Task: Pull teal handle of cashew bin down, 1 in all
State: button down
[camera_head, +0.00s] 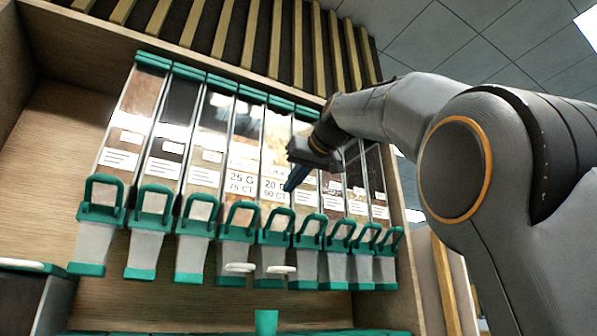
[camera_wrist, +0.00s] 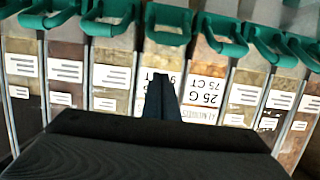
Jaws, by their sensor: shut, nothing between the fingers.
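A row of clear bins with teal handles hangs on a wooden rack; the bin names are too small to read, so I cannot tell which holds cashews. Two middle bins have large labels, "25 G 75 CT" (camera_head: 241,183) and "20 G 90 CT" (camera_head: 273,188). The teal handle (camera_head: 275,226) of the "20 G" bin is raised; it shows at the top of the wrist view (camera_wrist: 168,22). My gripper (camera_head: 290,188) is shut and empty, in front of the bins and above the handles. In the wrist view its fingers (camera_wrist: 165,80) cover part of the "20 G" label, apart from the handle.
Neighbouring teal handles stand close on both sides, including the "25 G" handle (camera_head: 239,218). Two white loop-shaped parts (camera_head: 281,270) sit below the middle bins. A teal cup (camera_head: 265,322) stands below them. Open space lies in front of the rack.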

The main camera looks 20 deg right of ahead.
jog(key=p+x, duration=0.1)
jog(key=x, duration=0.2)
jog(key=shift+a+r, duration=0.1)
jog(key=shift+w+f, duration=0.25)
jog(key=shift+w, duration=0.1)
jog(key=shift+s+f, duration=0.6)
jog(key=shift+f, duration=0.05)
jog(key=shift+s+d+f, duration=0.1)
jog(key=shift+s+f, duration=0.1)
jog(key=shift+f, duration=0.3)
jog(key=shift+s+d+f, duration=0.1)
jog(key=shift+s+f, duration=0.1)
jog(key=shift+f, duration=0.25)
jog(key=shift+f+b, duration=0.2)
jog(key=shift+b, duration=0.2)
jog(key=shift+s+b, duration=0.1)
jog(key=shift+b, duration=0.25)
